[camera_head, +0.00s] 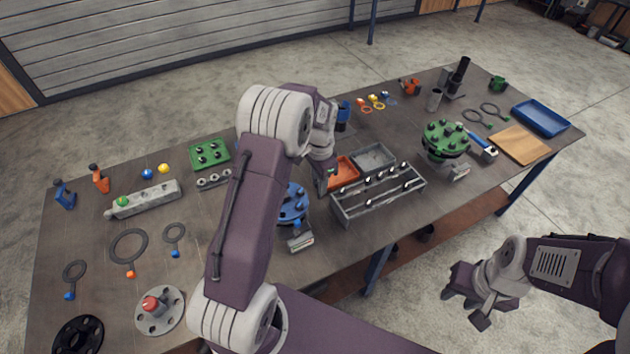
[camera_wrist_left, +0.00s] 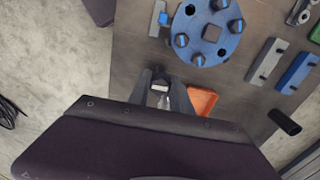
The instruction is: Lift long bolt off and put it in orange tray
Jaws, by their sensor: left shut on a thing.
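My left gripper (camera_head: 325,188) reaches down beside the orange tray (camera_head: 345,171), between it and the blue round flange (camera_head: 292,204). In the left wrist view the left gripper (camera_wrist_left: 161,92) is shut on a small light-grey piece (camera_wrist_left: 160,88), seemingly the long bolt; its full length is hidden. The orange tray (camera_wrist_left: 203,99) lies just right of the fingers there, and the blue flange (camera_wrist_left: 208,35) with dark bolts is beyond. My right gripper (camera_head: 472,298) hangs empty off the table's front edge, its fingers apart.
A grey tray (camera_head: 374,158) adjoins the orange one. A green flange (camera_head: 445,141) is to the right. Ring spanners (camera_head: 128,246) and a grey block (camera_head: 145,199) lie left. My left arm hides part of the table.

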